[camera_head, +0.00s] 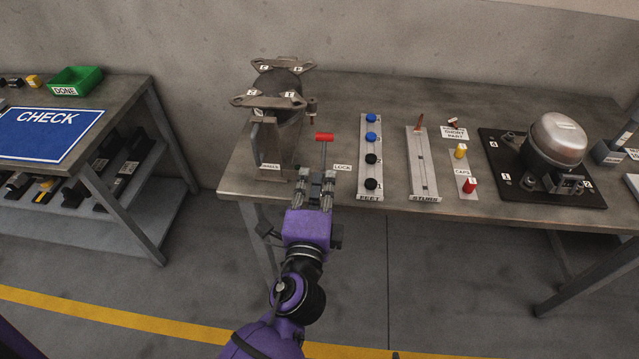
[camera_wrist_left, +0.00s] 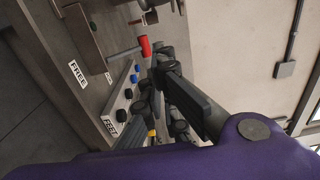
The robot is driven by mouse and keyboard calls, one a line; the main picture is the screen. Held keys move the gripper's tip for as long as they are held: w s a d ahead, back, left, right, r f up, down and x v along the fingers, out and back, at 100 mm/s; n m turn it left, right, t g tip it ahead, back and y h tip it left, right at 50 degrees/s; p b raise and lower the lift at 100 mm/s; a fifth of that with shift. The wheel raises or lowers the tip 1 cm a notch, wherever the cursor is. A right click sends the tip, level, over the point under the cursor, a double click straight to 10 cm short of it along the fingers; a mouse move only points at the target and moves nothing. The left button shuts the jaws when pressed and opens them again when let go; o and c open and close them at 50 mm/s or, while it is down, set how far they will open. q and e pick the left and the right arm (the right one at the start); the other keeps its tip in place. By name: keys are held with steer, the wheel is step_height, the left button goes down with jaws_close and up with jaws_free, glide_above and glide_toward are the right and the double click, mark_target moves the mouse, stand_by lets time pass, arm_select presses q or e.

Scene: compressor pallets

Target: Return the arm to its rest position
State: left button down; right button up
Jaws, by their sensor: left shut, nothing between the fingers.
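My left gripper (camera_head: 316,187) is on a purple arm that reaches up from the bottom of the head view to the table's front edge. It is shut and empty, just below the lever with the red handle (camera_head: 324,137) at the LOCK label (camera_head: 342,167). The gripper's dark fingers also fill the middle of the left wrist view (camera_wrist_left: 165,90), with the red handle (camera_wrist_left: 145,46) beyond them. I see a gap between gripper and red handle in the head view. My right gripper is not in view.
The workbench (camera_head: 390,200) holds a metal fixture (camera_head: 275,135) at left, a strip with blue and black caps (camera_head: 371,185), a slotted rail (camera_head: 423,165) and a compressor (camera_head: 558,140) on a black plate. A CHECK table (camera_head: 120,92) with a green DONE tray (camera_head: 75,81) stands left. Floor between is clear.

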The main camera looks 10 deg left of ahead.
arm_select(q)
steer(key=s+a+f+n+g, duration=0.3)
steer(key=s+f+n, duration=0.25)
steer(key=f, duration=0.35)
steer(key=s+a+f+n+g, duration=0.2)
steer(key=s+a+f+n, duration=0.15)
steer(key=f+n, duration=0.4)
steer(key=s+a+f+n+g, duration=0.2)
steer(key=s+a+f, duration=0.2)
steer(key=s, duration=0.6)
steer(key=s+a+f+n+g, duration=0.2)
steer(key=s+a+f, duration=0.2)
steer(key=s+f, duration=0.4)
steer(key=shift+s+f+n, duration=0.25)
steer(key=shift+s+n, duration=0.15)
steer(key=shift+s, duration=0.45)
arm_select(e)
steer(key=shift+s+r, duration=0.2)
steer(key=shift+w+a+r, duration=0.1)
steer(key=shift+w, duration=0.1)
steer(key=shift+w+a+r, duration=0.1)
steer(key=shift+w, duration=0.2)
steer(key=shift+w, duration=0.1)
